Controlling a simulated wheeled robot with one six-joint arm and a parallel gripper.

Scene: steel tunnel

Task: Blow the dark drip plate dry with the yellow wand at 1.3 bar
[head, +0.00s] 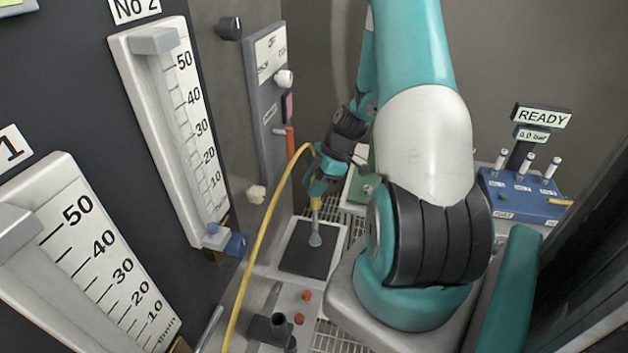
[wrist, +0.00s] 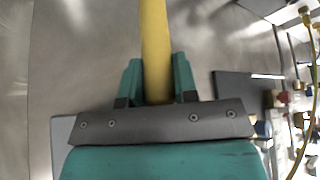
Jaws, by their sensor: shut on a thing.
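My gripper (head: 318,188) is shut on the yellow wand (head: 315,204). In the wrist view the yellow shaft (wrist: 155,50) stands between the two teal fingers. A yellow hose (head: 262,240) runs from the wand down to the lower left. The wand's pale flared nozzle points down over the dark drip plate (head: 298,262), which lies flat on a light base. I cannot tell whether the nozzle touches the plate. A sign at the right reads READY (head: 541,117), and the small display (head: 532,134) below it seems to read 0.0 bar.
Two scaled gauges (head: 190,125) with sliders stand on the dark wall at left. A grey panel (head: 268,100) with knobs is behind. A blue box (head: 522,197) with several white-topped levers stands at right. Red buttons (head: 304,295) and a dark holder (head: 270,330) are in front of the plate.

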